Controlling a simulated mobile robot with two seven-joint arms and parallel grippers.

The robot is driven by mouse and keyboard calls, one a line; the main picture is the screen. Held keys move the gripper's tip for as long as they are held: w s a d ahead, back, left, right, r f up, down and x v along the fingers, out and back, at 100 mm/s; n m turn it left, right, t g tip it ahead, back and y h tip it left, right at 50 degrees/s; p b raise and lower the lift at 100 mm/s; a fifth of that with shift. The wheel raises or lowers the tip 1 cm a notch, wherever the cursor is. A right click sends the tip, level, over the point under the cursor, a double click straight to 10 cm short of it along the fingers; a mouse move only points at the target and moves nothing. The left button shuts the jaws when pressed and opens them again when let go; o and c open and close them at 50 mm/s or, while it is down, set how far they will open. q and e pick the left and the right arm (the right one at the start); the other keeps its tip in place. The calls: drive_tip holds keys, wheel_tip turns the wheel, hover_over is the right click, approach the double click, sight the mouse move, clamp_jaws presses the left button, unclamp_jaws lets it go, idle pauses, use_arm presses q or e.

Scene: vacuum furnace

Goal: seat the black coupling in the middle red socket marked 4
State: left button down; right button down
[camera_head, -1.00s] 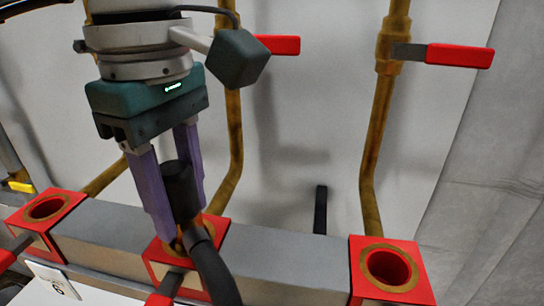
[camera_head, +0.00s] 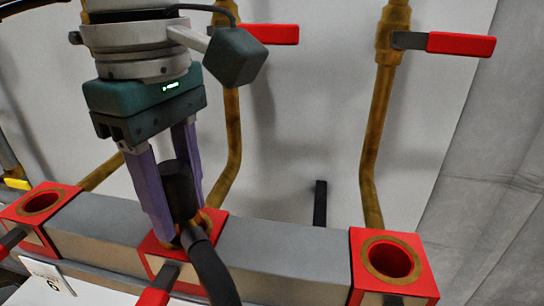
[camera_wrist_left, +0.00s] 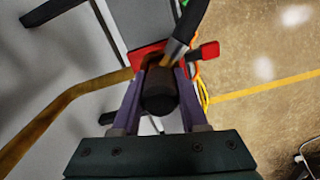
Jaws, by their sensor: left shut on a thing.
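The black coupling (camera_head: 178,188) is held between the purple fingers of my left gripper (camera_head: 181,228), which is shut on it. A black hose (camera_head: 212,268) runs down from its lower end. The coupling is right over the middle red socket (camera_head: 158,262), and its lower end and the fingertips overlap the socket's opening. I cannot tell how far it sits inside. In the left wrist view the coupling (camera_wrist_left: 160,92) shows between the fingers, with the red socket (camera_wrist_left: 146,52) behind it. The socket's marking is not visible. My right gripper is not in view.
Another red socket (camera_head: 42,202) is at the left and one (camera_head: 391,260) at the right, both open and empty, along a grey bar (camera_head: 280,258). Brass pipes (camera_head: 376,130) with red-handled valves (camera_head: 460,43) rise behind. A white tag (camera_head: 46,276) hangs at the lower left.

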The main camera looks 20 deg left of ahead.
use_arm(q)
drive_tip(key=shift+f, duration=0.15)
drive_tip(key=shift+c, duration=1.8)
unclamp_jaws()
wheel_tip(320, 180, up, 10)
